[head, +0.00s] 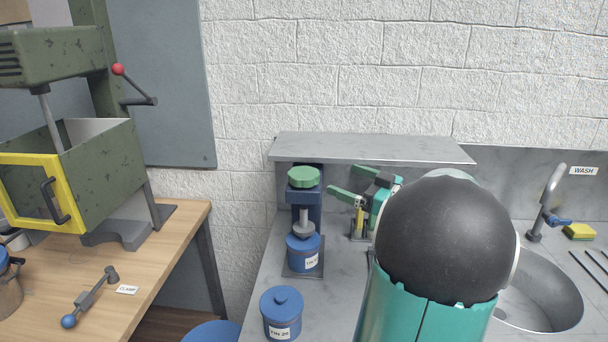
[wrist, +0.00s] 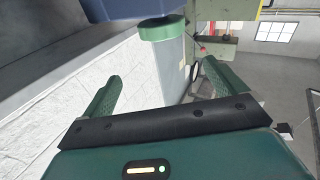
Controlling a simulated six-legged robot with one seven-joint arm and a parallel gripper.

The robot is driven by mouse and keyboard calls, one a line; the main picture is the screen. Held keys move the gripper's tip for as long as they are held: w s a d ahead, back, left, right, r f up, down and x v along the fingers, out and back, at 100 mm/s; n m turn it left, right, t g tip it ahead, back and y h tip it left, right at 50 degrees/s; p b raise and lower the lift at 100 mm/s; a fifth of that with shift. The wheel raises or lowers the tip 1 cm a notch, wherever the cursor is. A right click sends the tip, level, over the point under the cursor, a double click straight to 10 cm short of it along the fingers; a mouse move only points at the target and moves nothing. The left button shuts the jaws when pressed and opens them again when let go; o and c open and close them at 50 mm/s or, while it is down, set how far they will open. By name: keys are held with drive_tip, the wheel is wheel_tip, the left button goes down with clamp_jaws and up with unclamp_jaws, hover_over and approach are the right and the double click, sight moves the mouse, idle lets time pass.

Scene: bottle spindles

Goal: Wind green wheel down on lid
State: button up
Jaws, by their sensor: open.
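The green wheel (head: 303,177) sits at the top of a blue spindle press (head: 315,210) on the grey counter. Below it a grey pressing foot (head: 303,229) on a spindle stands over a blue lidded jar (head: 303,252) with a paper label; whether the foot touches the lid is hard to tell. My gripper (head: 345,196) is to the right of the wheel, apart from it, open and empty. In the wrist view the wheel (wrist: 162,28) shows beyond and between the two green fingers (wrist: 155,92), near the top of the picture.
A second blue jar (head: 281,312) stands at the front of the counter. A grey shelf (head: 370,149) hangs above and behind the press. A sink (head: 540,298) lies to the right. A wooden bench (head: 150,262) with a green machine (head: 85,170) stands left, across a gap.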

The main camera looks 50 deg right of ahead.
sight(291, 170)
drive_tip(key=shift+g, duration=0.4)
drive_tip(key=w+a, duration=0.1)
drive_tip(key=w, duration=0.3)
drive_tip(key=w+f, duration=0.1)
drive_tip(key=w, duration=0.3)
drive_tip(key=w+a, duration=0.1)
drive_tip(key=w, duration=0.3)
drive_tip(key=shift+w+a+f, duration=0.3)
drive_tip(key=shift+w+a, duration=0.05)
drive_tip(key=shift+w, duration=0.05)
drive_tip(key=c, duration=1)
